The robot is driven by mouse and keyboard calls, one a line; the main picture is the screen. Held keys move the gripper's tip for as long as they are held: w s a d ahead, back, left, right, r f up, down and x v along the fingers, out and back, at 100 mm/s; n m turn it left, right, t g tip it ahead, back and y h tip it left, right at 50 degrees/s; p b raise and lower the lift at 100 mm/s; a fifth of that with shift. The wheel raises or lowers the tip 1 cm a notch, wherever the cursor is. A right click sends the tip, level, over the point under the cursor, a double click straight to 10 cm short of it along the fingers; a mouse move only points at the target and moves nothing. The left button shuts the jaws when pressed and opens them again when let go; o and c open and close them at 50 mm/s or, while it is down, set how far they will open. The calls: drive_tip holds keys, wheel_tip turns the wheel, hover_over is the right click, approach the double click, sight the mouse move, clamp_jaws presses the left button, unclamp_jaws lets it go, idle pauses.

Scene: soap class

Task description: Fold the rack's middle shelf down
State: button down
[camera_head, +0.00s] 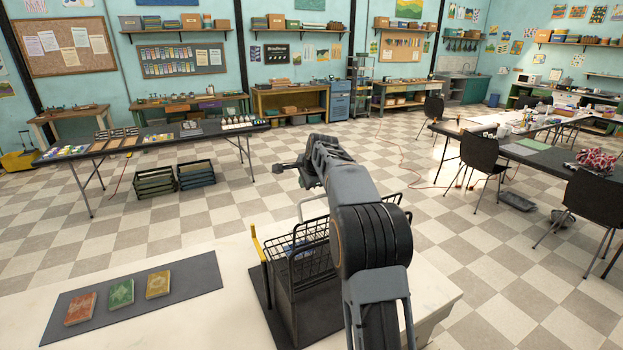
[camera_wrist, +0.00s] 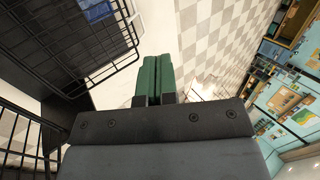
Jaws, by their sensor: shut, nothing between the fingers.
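The black wire rack (camera_head: 309,255) stands on a dark mat at the right of the white table, partly hidden behind my arm. A slanted wire grid panel shows on it; I cannot tell for sure whether this is the middle shelf. The rack's wire grid also shows at the upper left of the wrist view (camera_wrist: 62,45). My gripper (camera_head: 278,168) is above and beyond the rack, apart from it.
A yellow upright bar (camera_head: 257,245) stands at the rack's left side. A blue item (camera_head: 298,249) lies behind the grid. A dark mat (camera_head: 190,290) with red, green and yellow soap-like blocks lies at the left. The white table between the mats is clear.

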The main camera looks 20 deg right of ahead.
drive_tip(key=shift+w+f, duration=0.3)
drive_tip(key=shift+w, duration=0.1)
